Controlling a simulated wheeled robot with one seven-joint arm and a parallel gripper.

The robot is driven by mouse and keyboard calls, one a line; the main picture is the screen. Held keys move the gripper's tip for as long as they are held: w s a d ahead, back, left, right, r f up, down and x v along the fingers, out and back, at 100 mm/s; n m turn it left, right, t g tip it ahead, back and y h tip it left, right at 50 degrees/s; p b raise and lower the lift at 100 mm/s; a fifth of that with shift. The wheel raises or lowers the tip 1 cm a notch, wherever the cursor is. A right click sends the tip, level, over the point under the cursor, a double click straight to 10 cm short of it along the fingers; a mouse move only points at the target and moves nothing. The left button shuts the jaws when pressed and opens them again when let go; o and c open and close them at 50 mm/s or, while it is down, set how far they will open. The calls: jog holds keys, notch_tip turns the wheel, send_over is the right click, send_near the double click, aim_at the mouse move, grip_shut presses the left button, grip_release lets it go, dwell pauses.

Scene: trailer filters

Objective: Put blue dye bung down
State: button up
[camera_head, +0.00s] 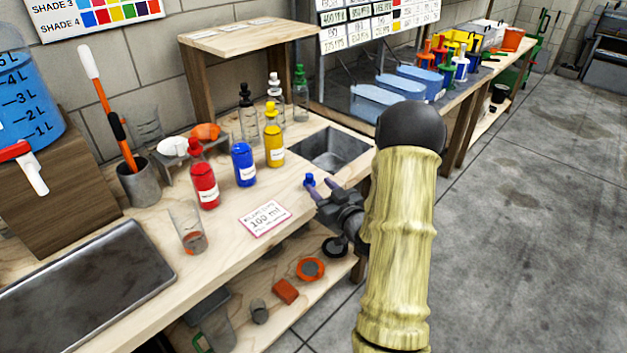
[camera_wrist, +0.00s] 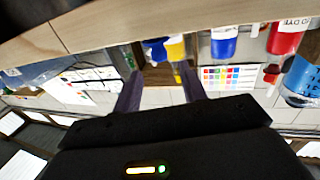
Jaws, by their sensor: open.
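The blue dye bung (camera_head: 309,179) is small and blue, on the wooden counter by its front edge, right of the blue bottle. My gripper (camera_head: 315,187) is at the bung, with its two purple-grey fingers apart. Whether a finger touches the bung I cannot tell. The blue dye bottle (camera_head: 243,165) stands upright with an uncovered neck. In the wrist view the scene is upside down. My open gripper (camera_wrist: 161,76) shows there with its fingers spread. A small blue patch between the fingers may be the bung. The blue bottle (camera_wrist: 223,45) shows to their right.
A red bottle (camera_head: 203,178) and a yellow bottle (camera_head: 274,140) flank the blue one. A 100 ml card (camera_head: 265,218) and a glass beaker (camera_head: 188,228) lie to the left. A sink (camera_head: 333,150) is behind the gripper. The counter between card and bung is clear.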

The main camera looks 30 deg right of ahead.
jog(key=s, duration=0.5)
jog(key=shift+s+d, duration=0.25)
